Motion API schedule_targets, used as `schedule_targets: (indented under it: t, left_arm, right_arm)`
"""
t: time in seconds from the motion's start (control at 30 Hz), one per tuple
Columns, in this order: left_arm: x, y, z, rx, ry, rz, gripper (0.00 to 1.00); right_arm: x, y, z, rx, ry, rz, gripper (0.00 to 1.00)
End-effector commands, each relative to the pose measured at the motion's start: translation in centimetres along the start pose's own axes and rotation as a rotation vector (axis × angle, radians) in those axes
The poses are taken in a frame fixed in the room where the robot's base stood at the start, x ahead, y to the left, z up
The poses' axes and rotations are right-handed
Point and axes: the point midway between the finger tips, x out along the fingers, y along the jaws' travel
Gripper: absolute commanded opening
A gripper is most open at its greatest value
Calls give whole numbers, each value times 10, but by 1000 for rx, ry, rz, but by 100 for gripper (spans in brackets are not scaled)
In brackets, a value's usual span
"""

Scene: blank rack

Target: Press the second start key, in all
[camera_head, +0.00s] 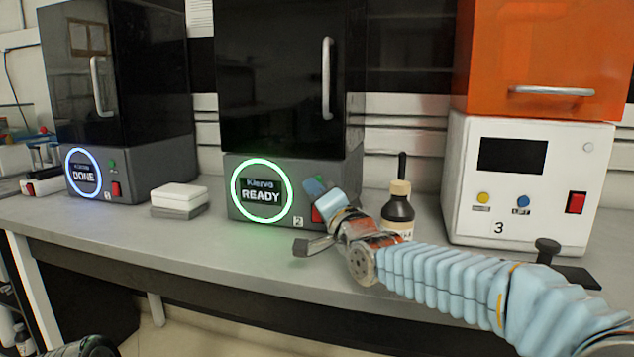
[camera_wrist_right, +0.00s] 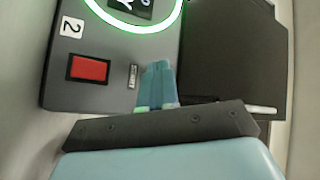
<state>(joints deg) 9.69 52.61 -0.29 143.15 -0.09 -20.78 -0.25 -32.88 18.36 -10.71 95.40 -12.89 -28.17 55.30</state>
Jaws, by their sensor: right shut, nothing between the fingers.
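The middle machine, numbered 2 (camera_head: 237,212), has a black door and a grey base. Its round display (camera_head: 262,192) reads READY inside a lit green ring. My right gripper (camera_head: 315,187) is shut and empty, its fingertips at the base's front panel, right of the display. In the right wrist view the shut fingers (camera_wrist_right: 157,85) point at the panel beside a START label (camera_wrist_right: 132,77). The start key is hidden behind the fingers; I cannot tell if they touch it. A red switch (camera_wrist_right: 89,68) is near the label. My left gripper is not in view.
Left machine 1 (camera_head: 125,190) shows DONE in a bluish-white ring. A white box (camera_head: 179,196) lies between the machines. A dark bottle (camera_head: 398,212) stands close behind my right arm. White machine 3 (camera_head: 480,210) with an orange top is at right. The front counter (camera_head: 180,245) is mostly clear.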

Motion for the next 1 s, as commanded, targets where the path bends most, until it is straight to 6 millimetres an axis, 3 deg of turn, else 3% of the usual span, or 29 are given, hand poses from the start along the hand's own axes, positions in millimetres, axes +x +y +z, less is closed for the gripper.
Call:
schedule_targets:
  t: [1.0]
  left_arm:
    - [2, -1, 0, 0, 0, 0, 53]
  right_arm:
    - [6, 4, -5, 0, 0, 0, 0]
